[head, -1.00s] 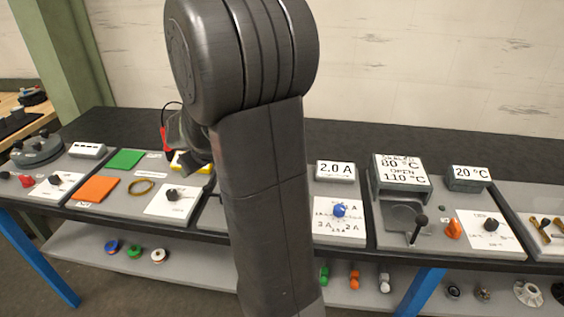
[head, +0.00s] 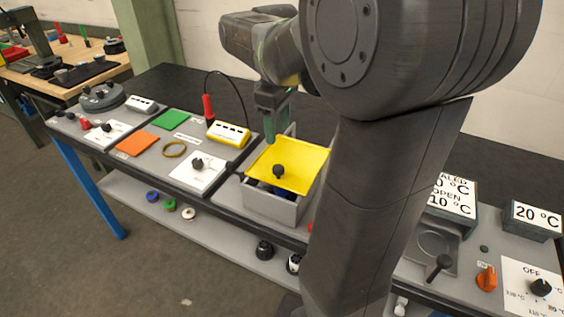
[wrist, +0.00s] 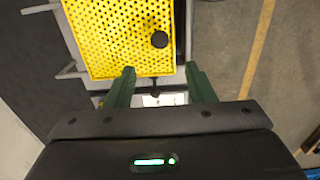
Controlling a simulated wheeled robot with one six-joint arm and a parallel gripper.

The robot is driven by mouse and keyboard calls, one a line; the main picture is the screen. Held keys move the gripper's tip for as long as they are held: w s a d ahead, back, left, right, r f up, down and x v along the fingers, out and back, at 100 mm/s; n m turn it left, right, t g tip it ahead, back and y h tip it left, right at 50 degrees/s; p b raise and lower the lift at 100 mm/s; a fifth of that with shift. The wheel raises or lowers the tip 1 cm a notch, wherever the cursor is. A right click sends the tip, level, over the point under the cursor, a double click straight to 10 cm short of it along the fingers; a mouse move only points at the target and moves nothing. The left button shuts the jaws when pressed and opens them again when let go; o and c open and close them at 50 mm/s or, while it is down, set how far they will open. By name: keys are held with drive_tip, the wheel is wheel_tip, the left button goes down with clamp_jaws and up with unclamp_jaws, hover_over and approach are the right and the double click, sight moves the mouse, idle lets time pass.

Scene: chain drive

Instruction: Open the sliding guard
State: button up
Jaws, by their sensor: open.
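The sliding guard (head: 303,160) is a yellow plate with a black knob (head: 279,171) on top, lying over a grey open-sided box (head: 268,205). A dark blue part shows just under its front edge. In the wrist view the guard (wrist: 112,38) is perforated, and its knob (wrist: 159,40) stands near its right edge, beyond my fingertips. My gripper (wrist: 160,74) has green fingers spread apart with nothing between them. In the head view my gripper (head: 270,135) points down above the guard's back left side, apart from the knob. My arm hides the bench right of the box.
Left of the box are a yellow meter (head: 228,134) with a red probe (head: 208,107) and a white dial panel (head: 198,170). Right of my arm are a lever (head: 439,266) and an orange knob (head: 487,278). The dark rear bench strip is mostly clear.

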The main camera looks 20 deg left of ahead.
sight(278, 167)
wheel_tip(278, 167, down, 12)
drive_tip(key=shift+r, duration=0.15)
drive_tip(key=shift+c, duration=0.2)
drive_tip(key=shift+w, duration=0.1)
clamp_jaws()
